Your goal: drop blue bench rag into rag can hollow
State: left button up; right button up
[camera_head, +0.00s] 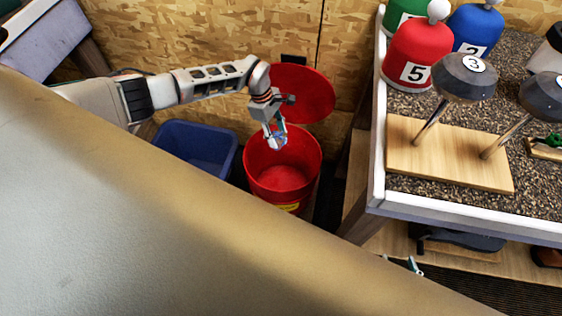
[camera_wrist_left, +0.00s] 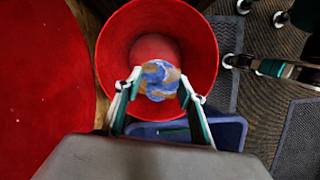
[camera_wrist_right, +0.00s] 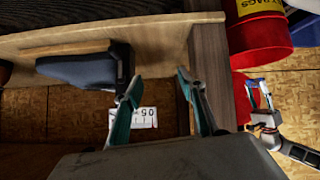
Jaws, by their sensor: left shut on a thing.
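The blue rag (camera_wrist_left: 160,80), crumpled with brown stains, is pinched between the fingertips of my left gripper (camera_wrist_left: 158,86). In the head view this gripper (camera_head: 275,137) hangs over the back part of the open red rag can (camera_head: 298,163), with little of the blue rag (camera_head: 278,140) showing. In the left wrist view the can's hollow (camera_wrist_left: 200,40) lies beneath the rag and looks empty where visible. The can's round red lid (camera_head: 305,93) stands raised behind it. My right gripper (camera_wrist_right: 158,78) is open and empty, below the bench edge.
A blue bin (camera_head: 205,140) stands left of the can. The bench (camera_head: 375,190) at right holds numbered club covers and a wooden stand (camera_head: 435,165) with club heads.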

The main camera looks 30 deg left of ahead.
pick_arm(q)
notch_tip(320, 180, down, 3)
jog(key=shift+s+r+b, duration=0.15)
jog(key=shift+b, duration=0.35)
jog(key=shift+f, duration=0.45)
jog(key=o, duration=1.1)
jog(key=shift+r, duration=0.1)
jog(key=shift+w+r, duration=0.1)
jog(key=shift+w, duration=0.1)
jog(key=v, duration=1.1)
jog(key=shift+r, duration=0.35)
pick_arm(e)
jog(key=shift+w+d+f, duration=0.3)
jog(key=shift+w, duration=0.2)
